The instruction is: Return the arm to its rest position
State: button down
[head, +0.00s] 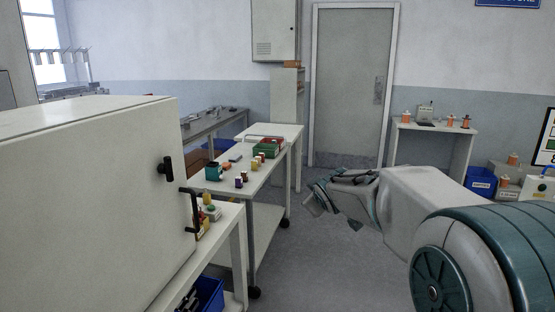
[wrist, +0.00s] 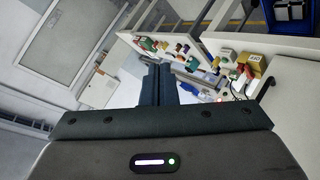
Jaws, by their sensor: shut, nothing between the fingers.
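My gripper (head: 316,198) shows in the head view at the end of my outstretched arm, over open floor to the right of the white trolley. It also shows in the wrist view (wrist: 159,68), where its two dark fingers are together with nothing between them. It is apart from the trolley and from everything on it. The fingertips are small and partly turned away in the head view.
The white trolley (head: 262,203) holds a green tray (head: 267,149), a dark green cup (head: 213,172) and several small coloured items. A large white cabinet (head: 90,200) fills the left. A small table (head: 450,130) stands at the right. Floor (head: 335,255) is clear beneath my arm.

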jog(key=s+d+f+m+g, duration=0.1)
jog(key=s+f+m+g, duration=0.2)
jog(key=s, duration=0.9)
jog(key=s+d+f+m+g, duration=0.1)
jog(key=s+f+m+g, duration=0.2)
jog(key=s, duration=0.8)
jog(key=s+d+f+m+g, duration=0.2)
jog(key=s+f, duration=0.4)
jog(key=s, duration=0.6)
jog(key=shift+s+f+m+g, duration=0.15)
jog(key=shift+s+m+g, duration=0.15)
jog(key=shift+m+g, duration=0.3)
jog(key=c, duration=2.1)
grip_release()
jog(key=shift+c, duration=0.2)
